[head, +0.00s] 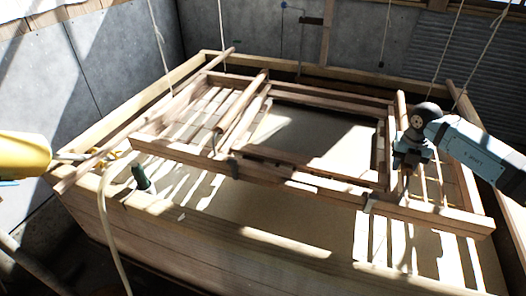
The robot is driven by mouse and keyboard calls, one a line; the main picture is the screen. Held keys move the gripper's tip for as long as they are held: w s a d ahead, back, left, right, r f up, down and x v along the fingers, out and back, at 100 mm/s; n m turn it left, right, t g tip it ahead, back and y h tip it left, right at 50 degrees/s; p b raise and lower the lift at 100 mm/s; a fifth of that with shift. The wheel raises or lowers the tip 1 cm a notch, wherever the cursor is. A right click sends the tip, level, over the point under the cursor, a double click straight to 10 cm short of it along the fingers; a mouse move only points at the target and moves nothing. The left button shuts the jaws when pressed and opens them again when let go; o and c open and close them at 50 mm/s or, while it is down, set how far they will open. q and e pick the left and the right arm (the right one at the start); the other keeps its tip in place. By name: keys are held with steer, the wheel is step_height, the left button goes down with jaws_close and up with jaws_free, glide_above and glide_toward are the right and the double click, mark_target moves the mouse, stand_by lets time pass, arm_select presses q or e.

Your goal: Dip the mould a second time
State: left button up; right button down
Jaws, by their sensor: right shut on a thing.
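The mould (310,181) is a wooden frame with slatted ends and an open middle. It hangs from ropes over a large wooden vat (150,215) and looks slightly tilted. A pale surface (310,135) shows through its middle. My right gripper (406,168) points down at the right end of the mould and is shut on a wooden part there. Its fingertips are partly lost among the slats. My left gripper cannot be made out; a yellow rounded form (25,155) enters at the left edge.
Ropes (160,45) run up from the mould. A green bottle-like object (143,178) stands by the vat's front left rim. A pale hose (106,225) hangs over the vat's left side. Concrete walls (120,60) and a corrugated panel (440,60) close off the back.

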mark_target(396, 182)
step_height(396, 182, down, 6)
steer(key=b, duration=0.2)
steer(key=shift+s+b, duration=0.1)
steer(key=shift+b, duration=0.25)
steer(key=shift+f, duration=0.15)
steer(key=shift+f+t+b, duration=0.3)
steer(key=shift+f+b, duration=0.1)
steer(key=shift+f, duration=0.05)
arm_select(q)
steer(key=f+b, duration=0.2)
steer(key=b, duration=0.1)
steer(key=w+d+f+b, duration=0.1)
steer(key=b, duration=0.1)
steer(key=shift+f+t+h, duration=0.15)
steer(key=shift+t+h, duration=0.15)
steer(key=shift+t, duration=0.1)
arm_select(e)
step_height(396, 182, down, 10)
steer(key=shift+t, duration=0.3)
arm_select(q)
steer(key=shift+f, duration=0.1)
arm_select(e)
steer(key=shift+r, duration=0.1)
